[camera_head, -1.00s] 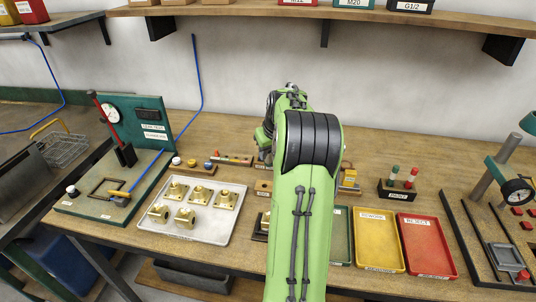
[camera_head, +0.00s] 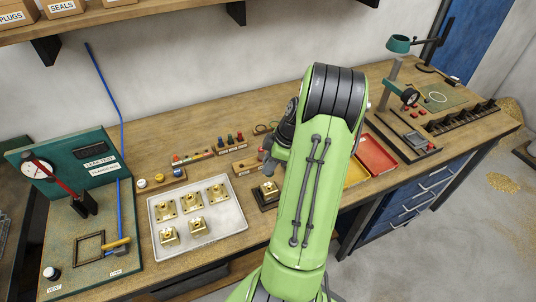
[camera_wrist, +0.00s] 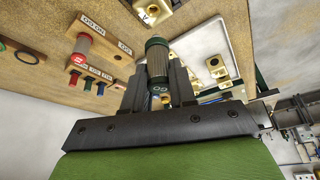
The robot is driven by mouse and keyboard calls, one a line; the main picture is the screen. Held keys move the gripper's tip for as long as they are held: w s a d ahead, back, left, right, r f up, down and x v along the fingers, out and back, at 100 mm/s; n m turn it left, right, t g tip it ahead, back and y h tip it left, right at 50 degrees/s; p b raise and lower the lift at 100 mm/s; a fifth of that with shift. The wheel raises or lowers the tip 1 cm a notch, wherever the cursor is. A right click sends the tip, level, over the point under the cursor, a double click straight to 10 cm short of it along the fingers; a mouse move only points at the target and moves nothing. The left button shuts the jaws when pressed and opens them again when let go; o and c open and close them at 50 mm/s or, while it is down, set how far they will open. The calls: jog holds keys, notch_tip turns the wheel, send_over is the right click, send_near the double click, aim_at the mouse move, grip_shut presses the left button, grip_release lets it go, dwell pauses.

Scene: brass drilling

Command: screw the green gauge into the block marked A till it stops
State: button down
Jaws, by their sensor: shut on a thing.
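The green gauge (camera_wrist: 157,62) is in my gripper (camera_wrist: 159,78) in the wrist view, clasped between the two dark fingers, with a dark green end and a GO marking near the jaws. A brass block (camera_head: 268,187) sits in a dark fixture (camera_head: 262,200) beside my arm in the head view. A brass block (camera_wrist: 152,12) also shows at the top of the wrist view, apart from the gauge. I cannot read a letter A on any block.
A pale tray (camera_head: 236,228) holds several brass blocks to the left of the fixture. A wooden rack (camera_wrist: 103,47) with a red gauge and an empty hole is close to my gripper. Red (camera_head: 377,155) and yellow (camera_head: 354,172) trays lie right of my arm. A leak-test stand (camera_head: 70,160) is at far left.

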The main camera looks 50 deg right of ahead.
jog(key=shift+d+f+b, duration=0.1)
jog(key=shift+f+b, duration=0.4)
jog(key=shift+f, duration=0.4)
jog(key=shift+f+b, duration=1.45)
jog(key=shift+f, duration=0.45)
jog(key=shift+f+b, duration=0.4)
jog(key=shift+b, duration=0.25)
